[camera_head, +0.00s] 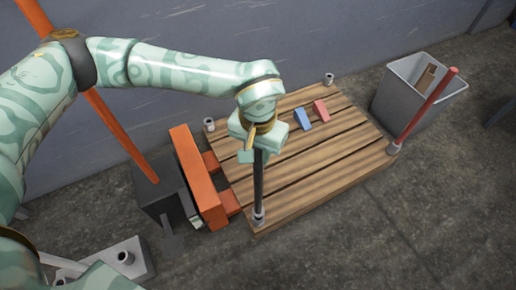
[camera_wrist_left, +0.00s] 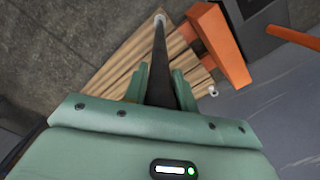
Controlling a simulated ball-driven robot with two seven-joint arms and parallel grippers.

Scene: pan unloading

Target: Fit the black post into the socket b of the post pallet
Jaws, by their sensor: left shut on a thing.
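The black post (camera_head: 259,185) stands roughly upright, and my left gripper (camera_head: 260,150) is shut on its upper part. In the left wrist view the post (camera_wrist_left: 160,55) runs away from between my left gripper's fingers (camera_wrist_left: 158,76). Its lower end meets a pale ring-shaped socket (camera_head: 258,219) at the near corner of the wooden post pallet (camera_head: 330,165). It appears to be in the socket's mouth, but I cannot tell how deep. No letter shows on the sockets. My right gripper is not in view.
Empty-looking sockets stand at the pallet's left (camera_head: 209,125) and far (camera_head: 328,80) corners. A red post (camera_head: 428,108) stands in the right socket. Blue (camera_head: 304,119) and red (camera_head: 321,110) blocks lie on the planks. An orange-forked truck (camera_head: 199,180) adjoins the left side; a grey bin (camera_head: 405,100) stands right.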

